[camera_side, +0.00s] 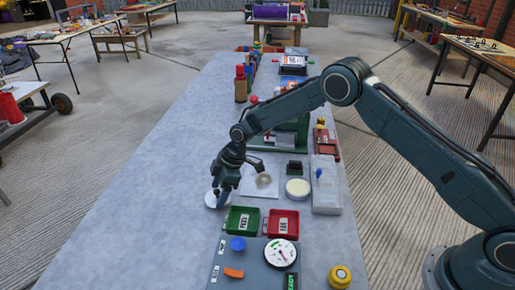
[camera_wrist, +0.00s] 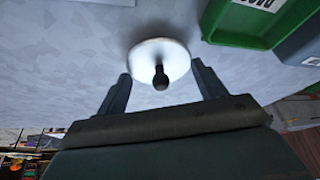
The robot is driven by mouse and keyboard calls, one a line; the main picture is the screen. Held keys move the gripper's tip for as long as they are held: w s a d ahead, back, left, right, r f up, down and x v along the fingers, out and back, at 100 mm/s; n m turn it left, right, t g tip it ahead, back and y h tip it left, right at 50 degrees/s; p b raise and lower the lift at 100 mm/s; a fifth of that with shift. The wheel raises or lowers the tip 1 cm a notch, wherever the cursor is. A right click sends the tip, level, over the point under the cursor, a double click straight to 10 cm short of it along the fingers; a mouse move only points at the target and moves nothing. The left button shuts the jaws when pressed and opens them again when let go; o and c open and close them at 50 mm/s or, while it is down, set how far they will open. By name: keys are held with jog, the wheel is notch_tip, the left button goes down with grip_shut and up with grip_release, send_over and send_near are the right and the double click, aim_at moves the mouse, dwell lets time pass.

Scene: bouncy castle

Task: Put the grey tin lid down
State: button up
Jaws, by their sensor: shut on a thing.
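The grey tin lid (camera_wrist: 145,54) is a pale round disc with a black knob in the middle. In the side view the lid (camera_side: 210,201) shows pale under my gripper (camera_side: 219,196), low over the grey table, left of the green tray. I cannot tell whether its underside touches the table. A round tin with a cream-coloured top (camera_side: 298,187) stands to the right, apart from my gripper.
A green tray (camera_side: 228,230) and a red tray (camera_side: 270,232) stand close in front. A panel with a dial (camera_side: 282,252) is nearest. The table left of the lid is bare.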

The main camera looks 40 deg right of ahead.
jog(key=shift+f, duration=0.5)
jog(key=shift+f, duration=0.1)
jog(key=o, duration=1)
jog(key=shift+c, duration=0.2)
jog(key=v, duration=1.2)
